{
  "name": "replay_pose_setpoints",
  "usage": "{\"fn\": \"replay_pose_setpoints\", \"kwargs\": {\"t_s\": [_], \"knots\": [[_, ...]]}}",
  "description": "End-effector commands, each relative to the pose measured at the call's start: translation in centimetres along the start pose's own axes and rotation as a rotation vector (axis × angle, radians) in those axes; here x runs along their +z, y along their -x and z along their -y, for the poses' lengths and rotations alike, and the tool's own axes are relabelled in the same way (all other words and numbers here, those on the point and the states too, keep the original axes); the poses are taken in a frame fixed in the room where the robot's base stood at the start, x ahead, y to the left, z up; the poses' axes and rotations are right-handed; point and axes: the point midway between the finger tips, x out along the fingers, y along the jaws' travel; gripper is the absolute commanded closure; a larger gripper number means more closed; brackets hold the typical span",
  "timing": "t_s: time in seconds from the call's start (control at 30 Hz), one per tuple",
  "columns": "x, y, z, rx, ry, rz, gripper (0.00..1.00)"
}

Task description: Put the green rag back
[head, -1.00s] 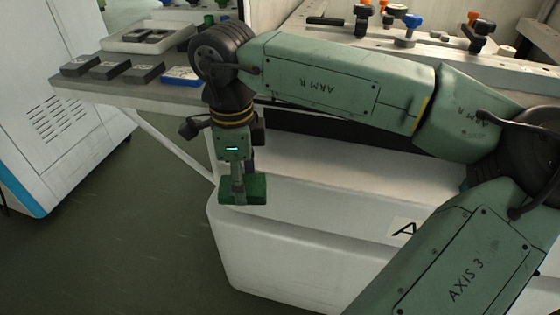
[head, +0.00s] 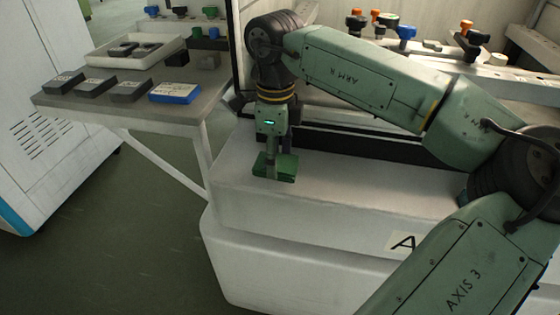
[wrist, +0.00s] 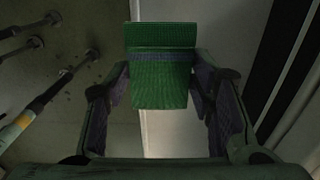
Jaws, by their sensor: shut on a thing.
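The green rag (head: 275,168) is a folded cloth block gripped at the end of my arm. My gripper (head: 274,155) points down and is shut on the rag. In the wrist view the rag (wrist: 160,80) sits between my two fingers (wrist: 162,88), with a bluish band across it. The ledge's pale surface and the dark floor show below it.
A grey side table (head: 120,108) at left holds a white tray (head: 100,54), several dark blocks and a blue-and-white box (head: 175,93). The white ledge (head: 350,190) has bare room. Several clamps with coloured knobs stand on the machine bed (head: 440,55) behind my arm. A white cabinet (head: 45,120) stands far left.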

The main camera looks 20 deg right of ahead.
Motion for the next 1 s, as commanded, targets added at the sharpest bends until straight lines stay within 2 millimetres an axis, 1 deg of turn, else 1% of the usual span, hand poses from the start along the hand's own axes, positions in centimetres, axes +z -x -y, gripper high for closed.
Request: {"fn": "replay_pose_setpoints", "kwargs": {"t_s": [0.13, 0.2, 0.3, 0.4, 0.5, 0.67, 0.8, 0.83, 1.0], "knots": [[-0.3, 0.0, 0.9, 0.0, -0.001, 0.001, 0.73], [-0.5, -0.1, 1.7, 0.001, -0.002, 0.001, 0.73], [-0.5, -2.0, 1.4, 0.003, 0.002, 0.0, 0.73], [-0.5, -3.4, 1.4, 0.002, 0.002, 0.0, 0.73], [-0.4, -3.7, 1.5, 0.0, 0.001, 0.001, 0.73], [-0.4, -3.7, 1.5, 0.0, 0.001, 0.001, 0.73], [-0.4, -4.2, 1.5, 0.0, 0.001, 0.001, 0.73], [-0.4, -4.2, 1.5, 0.0, 0.001, 0.0, 0.5], [-0.4, -4.1, 1.4, 0.0, 0.001, 0.0, 0.39]]}}
